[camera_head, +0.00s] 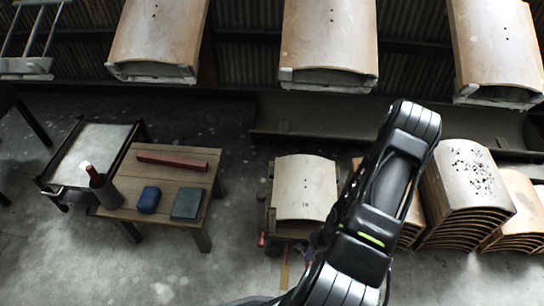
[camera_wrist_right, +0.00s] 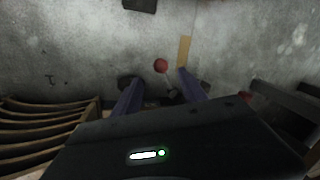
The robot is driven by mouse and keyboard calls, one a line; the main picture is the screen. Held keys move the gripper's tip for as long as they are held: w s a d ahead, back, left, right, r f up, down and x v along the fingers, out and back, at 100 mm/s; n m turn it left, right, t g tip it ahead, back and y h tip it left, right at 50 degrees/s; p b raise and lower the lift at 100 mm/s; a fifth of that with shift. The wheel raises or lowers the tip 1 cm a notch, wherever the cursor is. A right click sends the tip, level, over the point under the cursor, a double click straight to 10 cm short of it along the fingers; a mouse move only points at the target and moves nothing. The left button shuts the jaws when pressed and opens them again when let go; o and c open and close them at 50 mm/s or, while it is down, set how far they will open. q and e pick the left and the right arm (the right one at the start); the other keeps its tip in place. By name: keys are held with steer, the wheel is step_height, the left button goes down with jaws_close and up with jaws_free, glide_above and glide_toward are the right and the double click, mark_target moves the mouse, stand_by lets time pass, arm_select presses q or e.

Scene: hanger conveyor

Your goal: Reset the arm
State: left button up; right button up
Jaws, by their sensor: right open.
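My right arm (camera_head: 385,195) rises from the bottom centre of the head view, bent, its upper end in front of the stacked curved boards. My right gripper shows in the right wrist view (camera_wrist_right: 160,80), with its two purple fingers spread apart. Nothing is between the fingers but floor and a small red ball-like part beyond them. In the head view the arm's own links largely hide the gripper's fingers. My left arm and gripper are not in view.
Curved wooden panels (camera_head: 328,40) hang in a row at the top. A cart with a curved board (camera_head: 306,187) stands left of the arm; stacked boards (camera_head: 466,190) stand right. A wooden table (camera_head: 165,170) and a grey-topped cart (camera_head: 90,150) are left. Floor at lower left is clear.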

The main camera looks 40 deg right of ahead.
steer(key=shift+w, duration=0.1)
steer(key=w+a+r+n+y, duration=0.1)
steer(key=w+a+r, duration=0.1)
steer(key=a, duration=0.9)
steer(key=w+a+r+n, duration=0.1)
steer(key=w+a+r, duration=0.15)
steer(key=a, duration=0.75)
steer(key=w+a+r+n+y, duration=0.1)
steer(key=w+a+r, duration=0.15)
steer(key=a, duration=0.85)
arm_select(q)
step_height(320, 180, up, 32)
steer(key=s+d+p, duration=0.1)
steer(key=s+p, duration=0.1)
steer(key=p, duration=3)
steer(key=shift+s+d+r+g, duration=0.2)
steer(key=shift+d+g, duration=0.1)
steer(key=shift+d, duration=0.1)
arm_select(e)
step_height(320, 180, up, 32)
steer(key=s+a, duration=0.2)
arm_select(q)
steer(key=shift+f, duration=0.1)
arm_select(e)
steer(key=shift+f, duration=0.1)
